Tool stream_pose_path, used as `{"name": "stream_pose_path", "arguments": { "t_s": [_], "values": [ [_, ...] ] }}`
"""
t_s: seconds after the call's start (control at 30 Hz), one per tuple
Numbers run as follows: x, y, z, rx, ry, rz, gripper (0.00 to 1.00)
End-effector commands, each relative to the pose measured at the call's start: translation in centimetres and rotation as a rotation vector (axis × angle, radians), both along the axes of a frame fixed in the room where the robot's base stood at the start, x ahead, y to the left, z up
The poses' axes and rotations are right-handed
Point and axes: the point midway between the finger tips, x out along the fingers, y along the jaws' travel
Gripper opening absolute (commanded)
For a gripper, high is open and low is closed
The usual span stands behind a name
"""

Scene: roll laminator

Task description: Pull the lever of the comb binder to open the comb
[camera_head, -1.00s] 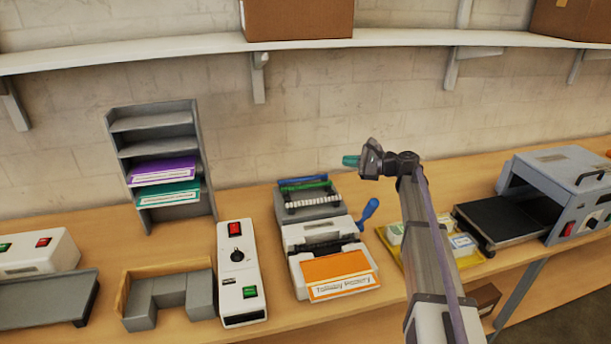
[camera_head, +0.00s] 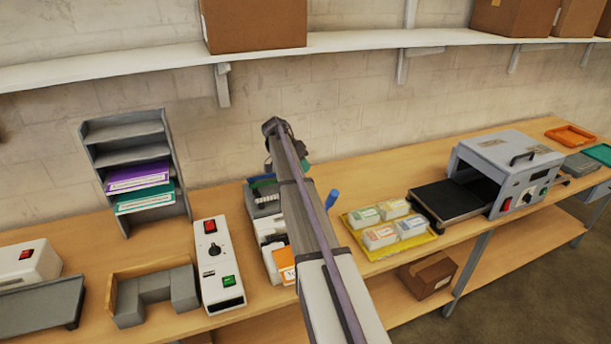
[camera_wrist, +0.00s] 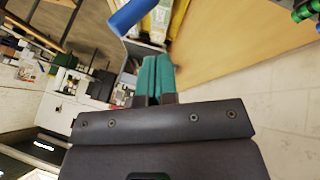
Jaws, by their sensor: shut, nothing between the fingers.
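The comb binder (camera_head: 265,203) stands on the bench, and my arm hides much of it. Its blue lever (camera_head: 332,198) sticks up to the right of my arm; the handle also shows at the top of the wrist view (camera_wrist: 132,14). An orange-covered booklet (camera_head: 285,263) shows at the binder's front. My gripper (camera_head: 305,166) is above the bench near the lever's upper end, partly hidden behind my arm. In the wrist view its teal fingers (camera_wrist: 155,72) are together and empty, and the handle appears beyond their tips. I see no clear contact.
A yellow tray (camera_head: 384,252) with several card stacks lies right of the lever, with the roll laminator (camera_head: 508,168) beyond. Left of the binder stand a white switch box (camera_head: 218,265) and a grey rack (camera_head: 125,133). A shelf (camera_head: 370,39) runs above.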

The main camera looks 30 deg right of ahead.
Motion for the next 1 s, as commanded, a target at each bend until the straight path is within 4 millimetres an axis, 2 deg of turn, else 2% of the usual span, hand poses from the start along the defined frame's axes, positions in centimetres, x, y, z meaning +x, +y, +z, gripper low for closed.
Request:
{"name": "stream_pose_path", "arguments": {
  "t_s": [0.03, 0.4, 0.5, 0.6, 1.0],
  "values": [
    [-0.3, -0.4, -1.5, 0.000, -0.001, -0.002, 0.00],
    [-3.1, -3.8, -8.1, 0.001, -0.001, -0.001, 0.00],
    [-4.9, -4.2, -8.2, 0.001, -0.001, 0.000, 0.00],
    [-5.8, -4.5, -8.5, 0.001, -0.002, 0.000, 0.00],
    [-6.1, -4.3, -8.5, -0.001, -0.007, 0.006, 0.00]
  ]
}}
